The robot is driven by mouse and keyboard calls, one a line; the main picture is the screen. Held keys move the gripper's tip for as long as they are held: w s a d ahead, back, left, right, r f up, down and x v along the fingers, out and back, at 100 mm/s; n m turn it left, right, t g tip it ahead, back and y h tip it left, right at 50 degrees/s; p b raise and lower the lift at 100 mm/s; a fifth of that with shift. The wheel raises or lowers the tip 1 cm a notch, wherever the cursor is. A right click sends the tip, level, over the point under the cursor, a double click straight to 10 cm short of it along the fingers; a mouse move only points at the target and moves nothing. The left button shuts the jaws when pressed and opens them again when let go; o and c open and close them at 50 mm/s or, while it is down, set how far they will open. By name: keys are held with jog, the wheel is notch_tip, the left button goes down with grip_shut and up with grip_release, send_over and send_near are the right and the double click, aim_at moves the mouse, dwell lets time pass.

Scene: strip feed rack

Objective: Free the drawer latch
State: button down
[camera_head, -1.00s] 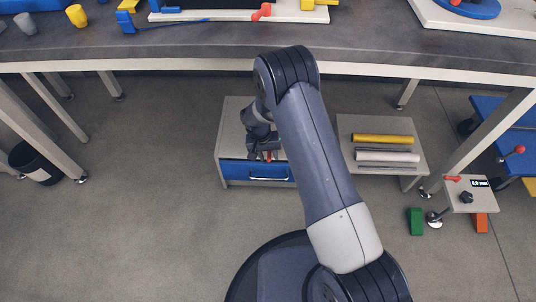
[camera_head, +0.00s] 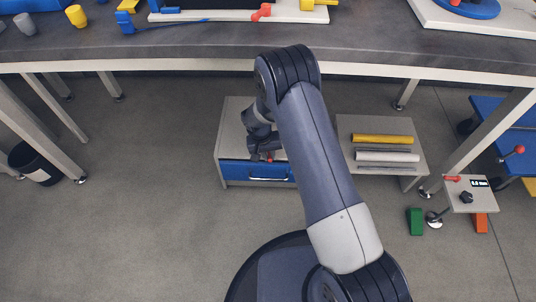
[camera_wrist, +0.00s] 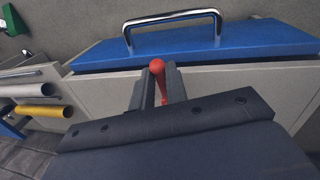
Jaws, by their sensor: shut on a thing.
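The drawer unit is a low light-grey cabinet (camera_head: 232,112) under the bench, with a blue drawer front (camera_head: 240,171) that also shows in the wrist view (camera_wrist: 255,42). The drawer front carries a metal bar handle (camera_head: 268,179), seen in the wrist view as a chrome bar (camera_wrist: 172,18). The red latch (camera_wrist: 157,67) has a round knob and a stem and stands at the cabinet's edge beside the drawer front. My gripper (camera_wrist: 157,80) is shut on the red latch, one finger on each side of it. In the head view my gripper (camera_head: 264,156) is over the cabinet's front edge.
A low stand (camera_head: 350,130) with a yellow roll (camera_head: 382,139) and a white roll (camera_head: 387,156) is right of the cabinet. A small pedestal (camera_head: 484,205) stands further right. Green (camera_head: 416,221) and orange (camera_head: 482,222) wedges lie nearby. The bench top (camera_head: 200,45) overhangs behind.

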jog(key=n, duration=0.1)
jog(key=d+n, duration=0.1)
jog(key=n, duration=0.1)
jog(key=shift+d+t, duration=0.2)
jog(key=shift+t, duration=0.1)
jog(key=n, duration=0.1)
jog(key=d+n, duration=0.1)
jog(key=n, duration=0.1)
jog(key=shift+w, duration=0.25)
jog(key=n, duration=0.1)
jog(key=d+n+p, duration=0.1)
jog(key=n, duration=0.1)
jog(key=shift+w+r+t+y, duration=0.1)
jog(key=shift+w+t+y, duration=0.3)
jog(key=shift+w+d+n+p, duration=0.3)
jog(key=shift+w+n+p, duration=0.05)
jog(key=shift+n, duration=0.75)
jog(key=c, duration=1.4)
grip_release()
notch_tip(320, 180, up, 10)
jog(key=s+a+p, duration=0.1)
jog(key=s+p, duration=0.1)
jog(key=p, duration=0.1)
jog(key=shift+r, duration=0.25)
